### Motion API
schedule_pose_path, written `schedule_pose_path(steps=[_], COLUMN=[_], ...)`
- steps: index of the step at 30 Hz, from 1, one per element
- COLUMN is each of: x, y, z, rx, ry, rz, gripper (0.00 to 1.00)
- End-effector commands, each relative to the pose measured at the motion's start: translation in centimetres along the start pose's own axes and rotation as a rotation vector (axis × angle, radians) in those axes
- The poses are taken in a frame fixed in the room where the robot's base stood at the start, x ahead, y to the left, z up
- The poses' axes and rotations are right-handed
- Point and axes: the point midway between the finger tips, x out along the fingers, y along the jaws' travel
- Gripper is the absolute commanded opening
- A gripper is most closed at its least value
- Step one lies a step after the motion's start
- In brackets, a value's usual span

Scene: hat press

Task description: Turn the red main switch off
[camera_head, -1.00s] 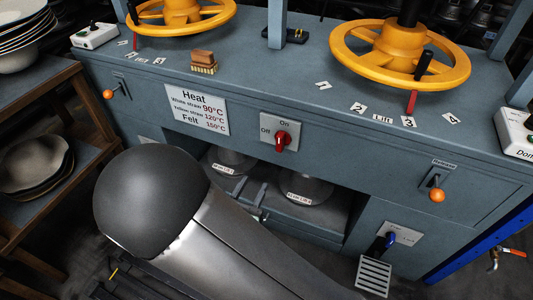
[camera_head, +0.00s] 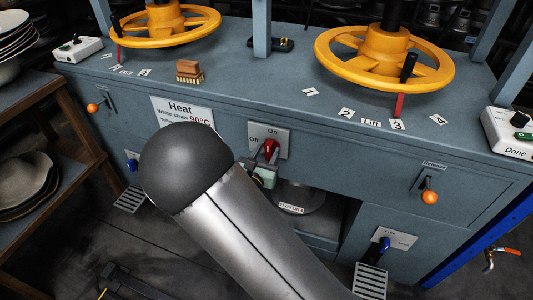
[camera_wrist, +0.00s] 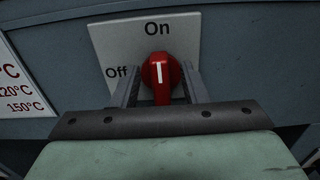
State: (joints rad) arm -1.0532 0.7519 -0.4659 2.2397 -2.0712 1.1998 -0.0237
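The red main switch (camera_head: 270,149) is a rotary knob on a pale plate on the machine's front panel. In the wrist view the red knob (camera_wrist: 161,72) sits below the word "On", with "Off" to its left. Its white mark stands about upright, under "On". My gripper (camera_wrist: 161,80) has one finger on each side of the knob, with its jaws apart. A small gap seems to show between knob and fingers; contact cannot be told. In the head view my gripper (camera_head: 262,160) is at the switch, partly hidden by my arm.
A heat sign (camera_head: 180,108) is left of the switch, partly covered by my arm. Two yellow handwheels (camera_head: 384,55) stand on top. An orange-knobbed release lever (camera_head: 429,196) is at the right, and a blue-handled valve (camera_head: 383,243) is lower right. An open recess lies below the switch.

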Motion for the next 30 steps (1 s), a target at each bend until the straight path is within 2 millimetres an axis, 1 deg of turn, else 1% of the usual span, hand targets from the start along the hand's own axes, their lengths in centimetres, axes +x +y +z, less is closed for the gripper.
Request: schedule_pose_path(steps=[8, 11, 12, 13, 23, 30], x=[0.16, 0.15, 0.15, 0.15, 0.14, 0.12], y=[0.00, 0.00, 0.00, 0.00, 0.03, 0.18], z=[0.00, 0.00, 0.00, 0.00, 0.19, 0.45], rx=[0.000, 0.000, 0.000, 0.000, -0.028, -0.149], ry=[0.001, 0.001, 0.001, 0.001, 0.000, 0.002], rz=[0.000, 0.000, 0.000, 0.000, -0.001, -0.002], gripper=[0.40, 0.15, 0.04, 0.00, 0.00, 0.00])
